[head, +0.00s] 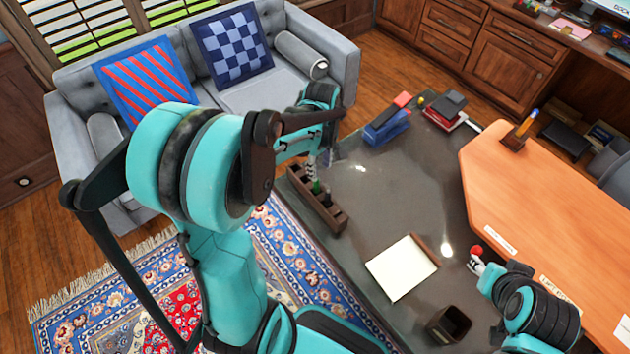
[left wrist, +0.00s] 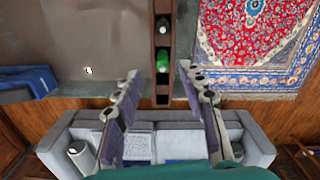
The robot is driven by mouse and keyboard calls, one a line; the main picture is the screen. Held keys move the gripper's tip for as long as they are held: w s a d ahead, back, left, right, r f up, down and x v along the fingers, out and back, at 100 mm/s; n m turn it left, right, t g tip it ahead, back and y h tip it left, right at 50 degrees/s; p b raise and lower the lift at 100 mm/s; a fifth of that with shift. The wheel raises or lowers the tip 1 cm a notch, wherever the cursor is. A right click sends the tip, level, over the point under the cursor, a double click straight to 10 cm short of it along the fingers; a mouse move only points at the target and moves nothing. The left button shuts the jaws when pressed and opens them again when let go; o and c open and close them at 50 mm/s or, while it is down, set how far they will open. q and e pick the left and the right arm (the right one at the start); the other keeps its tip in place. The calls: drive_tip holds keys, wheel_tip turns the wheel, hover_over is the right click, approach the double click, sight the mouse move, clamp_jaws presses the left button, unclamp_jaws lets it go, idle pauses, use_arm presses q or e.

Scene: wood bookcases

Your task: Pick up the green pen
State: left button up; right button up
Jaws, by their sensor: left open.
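The green pen (head: 316,187) stands in a compartment of a long dark wooden organizer (head: 330,217) at the near edge of the dark desk. In the left wrist view its round green end (left wrist: 162,60) shows from above in the wooden organizer (left wrist: 162,42). My left gripper (left wrist: 160,76) is open and empty, its two fingers on either side of the organizer's line. In the head view the left gripper (head: 320,166) hangs just above the green pen, partly hidden by my arm. My right gripper (head: 477,263) is low at the right; its jaw state is unclear.
A dark round item (left wrist: 162,25) sits in another compartment. A notepad (head: 402,268), a dark square cup (head: 447,325) and a blue stapler-like item (head: 387,127) are on the desk. A small red thing (head: 477,250) shows by the right gripper. A grey sofa (head: 290,92) stands beyond.

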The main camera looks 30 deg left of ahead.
sight(316, 189)
use_arm(q)
drive_tip(key=shift+w+a+f, duration=0.1)
drive_tip(key=shift+a+f, duration=0.15)
drive_tip(key=shift+f, duration=0.1)
drive_tip(key=shift+f+n, duration=0.3)
drive_tip(key=shift+f, duration=0.1)
drive_tip(key=shift+f+b, duration=0.55)
drive_tip(key=shift+f, duration=0.35)
drive_tip(key=f, duration=0.1)
drive_tip(key=f+b, duration=0.1)
drive_tip(key=f, duration=0.1)
drive_tip(key=f+b, duration=0.1)
drive_tip(key=f, duration=0.1)
drive_tip(key=shift+a, duration=0.35)
clamp_jaws()
